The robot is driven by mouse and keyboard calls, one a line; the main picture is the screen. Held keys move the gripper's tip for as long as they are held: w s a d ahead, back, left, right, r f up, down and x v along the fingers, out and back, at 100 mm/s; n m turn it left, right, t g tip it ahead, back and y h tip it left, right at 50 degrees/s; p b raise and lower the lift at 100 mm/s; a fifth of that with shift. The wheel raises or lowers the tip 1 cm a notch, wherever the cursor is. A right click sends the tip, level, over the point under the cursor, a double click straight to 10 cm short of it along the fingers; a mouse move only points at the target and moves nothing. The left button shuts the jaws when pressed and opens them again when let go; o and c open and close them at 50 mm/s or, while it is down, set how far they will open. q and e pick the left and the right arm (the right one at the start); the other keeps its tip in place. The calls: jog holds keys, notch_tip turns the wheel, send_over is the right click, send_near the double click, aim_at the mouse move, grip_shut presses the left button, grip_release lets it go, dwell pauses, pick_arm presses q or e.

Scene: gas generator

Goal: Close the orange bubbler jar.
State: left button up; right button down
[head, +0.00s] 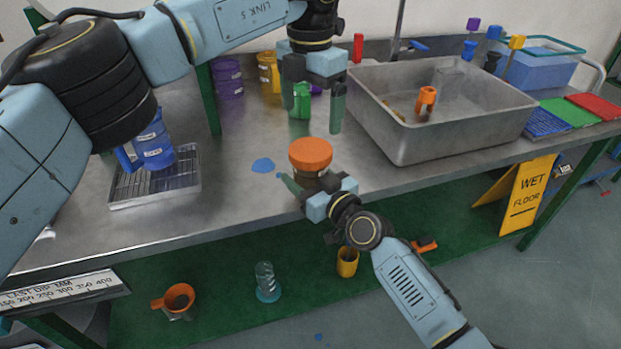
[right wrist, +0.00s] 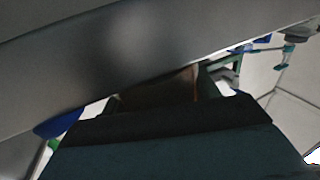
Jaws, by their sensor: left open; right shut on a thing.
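The jar with an orange lid (head: 310,155) is near the front edge of the steel table, below my left gripper. The lid sits on top of the jar; I cannot tell whether it is fully seated. My right gripper (head: 313,183) is shut on the jar body below the lid. Its fingers hide most of the body. In the right wrist view a dark brownish part of the jar (right wrist: 165,88) shows between dark gripper parts. My left gripper (head: 312,112) is open and empty, pointing down above and slightly behind the lid, apart from it.
A green jug (head: 301,101) stands behind my left gripper. A steel basin (head: 450,145) with an orange item (head: 427,100) is to the right. A blue jug (head: 154,145) stands on a rack (head: 185,185) at left. A blue lid (head: 263,165) lies beside the jar.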

aim_at(311, 149)
pick_arm(q)
jog(key=n, duration=0.8)
jog(key=shift+f, duration=0.1)
jog(key=shift+f, duration=3.9)
jog(key=shift+c, duration=0.4)
jog(key=c, duration=0.9)
jog(key=m, duration=0.5)
jog(key=shift+c, duration=0.2)
jog(key=m, duration=0.6)
jog(key=shift+m, duration=0.3)
jog(key=o, duration=1.1)
